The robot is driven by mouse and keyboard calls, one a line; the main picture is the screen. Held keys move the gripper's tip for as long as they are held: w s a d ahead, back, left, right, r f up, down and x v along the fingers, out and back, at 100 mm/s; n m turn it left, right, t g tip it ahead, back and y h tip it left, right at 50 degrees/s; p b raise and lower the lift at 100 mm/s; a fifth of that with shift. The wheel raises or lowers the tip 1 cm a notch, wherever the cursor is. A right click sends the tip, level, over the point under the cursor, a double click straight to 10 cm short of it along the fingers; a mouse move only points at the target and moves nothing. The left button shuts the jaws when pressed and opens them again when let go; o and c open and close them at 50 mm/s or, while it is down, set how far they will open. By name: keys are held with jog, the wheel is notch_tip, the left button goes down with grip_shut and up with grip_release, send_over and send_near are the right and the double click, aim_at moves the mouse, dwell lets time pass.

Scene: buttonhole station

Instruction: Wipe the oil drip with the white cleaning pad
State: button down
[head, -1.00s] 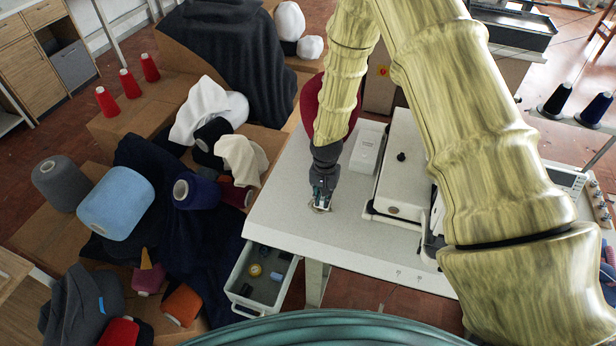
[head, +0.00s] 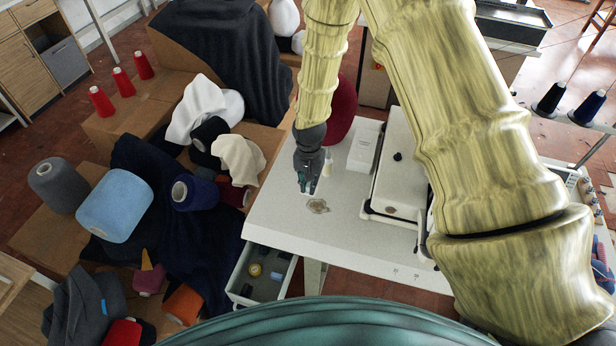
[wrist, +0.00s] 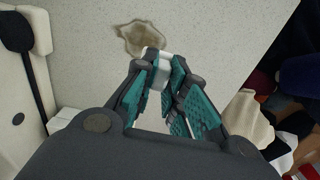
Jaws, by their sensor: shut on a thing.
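The oil drip (head: 318,206) is an irregular brown stain on the pale table top. It also shows in the wrist view (wrist: 143,38), just beyond my fingertips, with a darker outline and a lighter middle. My gripper (head: 307,190) is just left of and behind the drip in the head view. In the wrist view its teal-padded fingers are shut on the white cleaning pad (wrist: 159,74). Only a small part of the pad shows between the fingertips. The pad's underside is hidden, and I cannot tell whether it touches the table.
The pale table (head: 290,225) is clear around the drip. A white box (head: 364,151) and a white machine (head: 395,185) stand to the right. An open drawer (head: 237,280) with small items juts out below the table's front left. Yarn cones and fabric on cartons crowd the left.

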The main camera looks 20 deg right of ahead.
jog(key=shift+s+r+p, duration=0.1)
jog(key=shift+r+p, duration=0.4)
jog(key=shift+r, duration=0.75)
jog(key=shift+f, duration=0.1)
